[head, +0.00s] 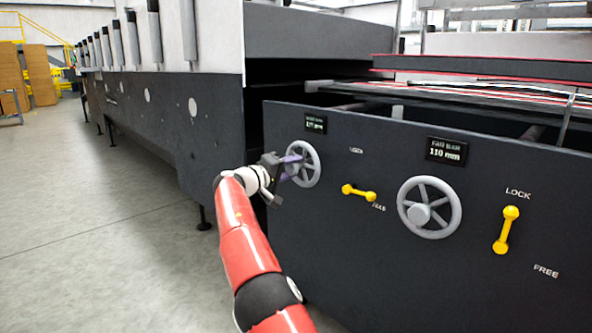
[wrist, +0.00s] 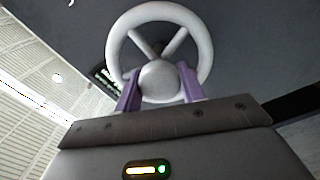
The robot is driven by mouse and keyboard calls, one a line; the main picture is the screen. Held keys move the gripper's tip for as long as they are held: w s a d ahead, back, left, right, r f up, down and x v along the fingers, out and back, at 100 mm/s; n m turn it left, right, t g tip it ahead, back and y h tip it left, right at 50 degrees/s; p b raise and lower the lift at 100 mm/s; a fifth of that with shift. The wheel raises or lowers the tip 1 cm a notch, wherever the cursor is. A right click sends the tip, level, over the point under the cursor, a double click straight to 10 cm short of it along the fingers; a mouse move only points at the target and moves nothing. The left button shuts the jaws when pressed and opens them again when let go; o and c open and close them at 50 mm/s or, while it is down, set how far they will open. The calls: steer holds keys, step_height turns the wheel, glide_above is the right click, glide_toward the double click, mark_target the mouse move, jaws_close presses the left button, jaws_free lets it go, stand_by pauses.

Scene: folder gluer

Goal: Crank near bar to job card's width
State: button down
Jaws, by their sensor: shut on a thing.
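The left grey handwheel (head: 301,164) is on the machine's dark front panel, with a small display (head: 316,123) above it whose digits are too small to read surely. My gripper (head: 290,166) is at this wheel. In the wrist view its purple fingers (wrist: 160,90) stand on either side of the round hub (wrist: 158,78), shut on the handwheel, its rim (wrist: 203,45) around them. The left yellow lever (head: 358,193) lies nearly level, one end toward FREE. No job card is seen.
The right handwheel (head: 429,207) has a display (head: 446,150) reading 110 mm. Its yellow lever (head: 506,230) stands upright, its top near LOCK. The machine's long dark side (head: 150,110) runs away to the left. The grey floor (head: 100,230) on the left is clear.

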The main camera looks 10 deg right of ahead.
steer(key=shift+m, duration=0.7)
steer(key=c, duration=0.9)
jaws_free()
steer(key=shift+o, duration=0.2)
steer(key=b+v, duration=0.1)
steer(key=v, duration=0.6)
steer(key=shift+s+a, duration=0.25)
steer(key=shift+a, duration=0.05)
